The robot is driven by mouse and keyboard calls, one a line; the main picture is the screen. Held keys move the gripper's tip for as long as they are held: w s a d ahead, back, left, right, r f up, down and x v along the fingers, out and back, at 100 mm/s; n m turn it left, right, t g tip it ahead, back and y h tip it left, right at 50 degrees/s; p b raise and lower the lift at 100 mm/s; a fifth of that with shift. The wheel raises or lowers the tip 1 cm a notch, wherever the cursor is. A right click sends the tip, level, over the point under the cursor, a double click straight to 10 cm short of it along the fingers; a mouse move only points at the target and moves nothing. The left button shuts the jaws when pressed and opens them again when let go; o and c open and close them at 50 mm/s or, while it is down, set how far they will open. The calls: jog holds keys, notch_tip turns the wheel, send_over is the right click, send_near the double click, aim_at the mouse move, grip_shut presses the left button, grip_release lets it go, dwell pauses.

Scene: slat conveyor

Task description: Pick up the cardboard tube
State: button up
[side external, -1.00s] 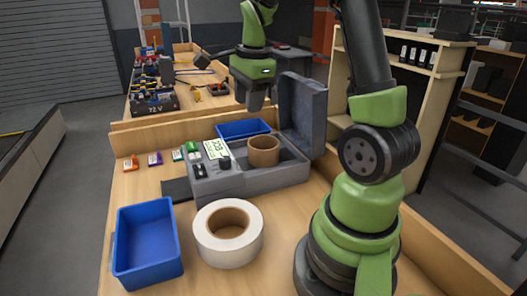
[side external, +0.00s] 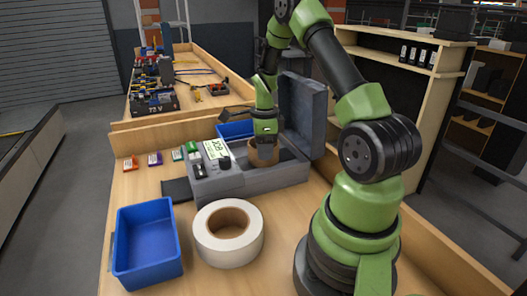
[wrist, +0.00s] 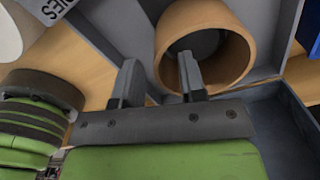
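The cardboard tube (side external: 253,156) is a short, wide brown ring standing in the open grey case (side external: 246,182) in the side view. In the wrist view the tube (wrist: 239,58) shows its open mouth, with its hollow inside visible. My gripper (wrist: 158,78) is open, its two dark fingers apart. One finger is at the tube's mouth, seemingly inside the rim. The other is outside the wall, so the near wall lies between them. In the side view my gripper (side external: 265,148) is down at the tube and covers part of it. I cannot tell whether either finger touches it.
The case's raised lid (side external: 306,115) stands close behind and right of my gripper. A small blue bin (side external: 233,130) is behind the case. A larger blue bin (side external: 150,246) and a white tape roll (side external: 213,245) stand in front. Small coloured items (side external: 155,159) lie to the left.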

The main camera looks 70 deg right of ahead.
jog(key=shift+f, duration=0.75)
grip_shut()
